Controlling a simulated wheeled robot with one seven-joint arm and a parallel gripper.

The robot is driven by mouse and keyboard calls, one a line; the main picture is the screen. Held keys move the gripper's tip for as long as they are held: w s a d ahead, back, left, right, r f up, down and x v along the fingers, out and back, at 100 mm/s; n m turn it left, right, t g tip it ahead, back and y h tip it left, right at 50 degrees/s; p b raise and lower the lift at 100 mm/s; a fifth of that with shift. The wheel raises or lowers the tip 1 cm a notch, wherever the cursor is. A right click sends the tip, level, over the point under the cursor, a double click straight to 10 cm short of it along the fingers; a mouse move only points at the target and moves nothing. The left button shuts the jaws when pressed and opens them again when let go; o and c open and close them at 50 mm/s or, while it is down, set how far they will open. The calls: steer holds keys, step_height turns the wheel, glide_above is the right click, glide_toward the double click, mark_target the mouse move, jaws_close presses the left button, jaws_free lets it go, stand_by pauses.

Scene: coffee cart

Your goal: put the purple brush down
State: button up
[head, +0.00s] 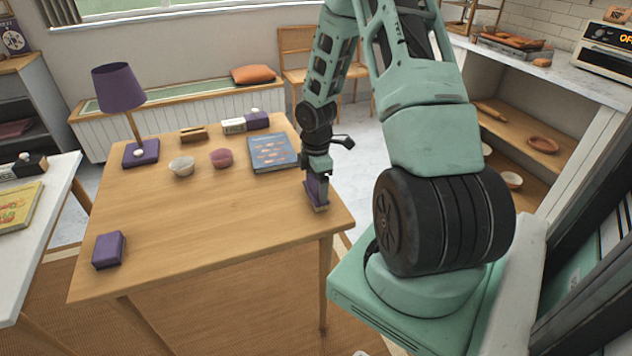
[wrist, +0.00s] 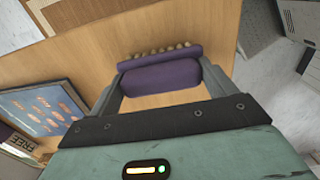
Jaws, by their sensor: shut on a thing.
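My gripper (head: 316,178) points down over the right end of the wooden table (head: 200,230). It is shut on the purple brush (head: 318,194). In the wrist view the purple brush (wrist: 158,76) lies between the two fingers, with a row of pale bristle tufts along its far side. In the head view the brush's lower end is at or just above the tabletop near the right edge; I cannot tell whether it touches.
A blue book (head: 274,152) lies left of the gripper. A pink bowl (head: 221,158), a pale bowl (head: 181,167) and a purple lamp (head: 119,88) stand farther left. A purple block (head: 108,250) is at the front left. The table's middle and front are clear.

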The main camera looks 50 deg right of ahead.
steer(key=o, duration=0.8)
steer(key=shift+o, duration=0.2)
step_height(320, 180, up, 12)
steer(key=p, duration=0.2)
steer(key=w+a+r, duration=0.1)
steer(key=a+r, duration=0.1)
steer(key=a, duration=0.5)
steer(key=w+a+r, duration=0.1)
steer(key=a+r, duration=0.1)
steer(key=a, duration=0.6)
steer(key=s+a+r+m, duration=0.2)
steer(key=s+a+r, duration=0.1)
steer(key=s+a, duration=0.6)
steer(key=s+a+r+m, duration=0.2)
steer(key=s+a, duration=0.8)
steer(key=a, duration=0.6)
steer(key=shift+a+r+y, duration=0.3)
steer(key=shift+a+r, duration=0.1)
steer(key=shift+r, duration=0.25)
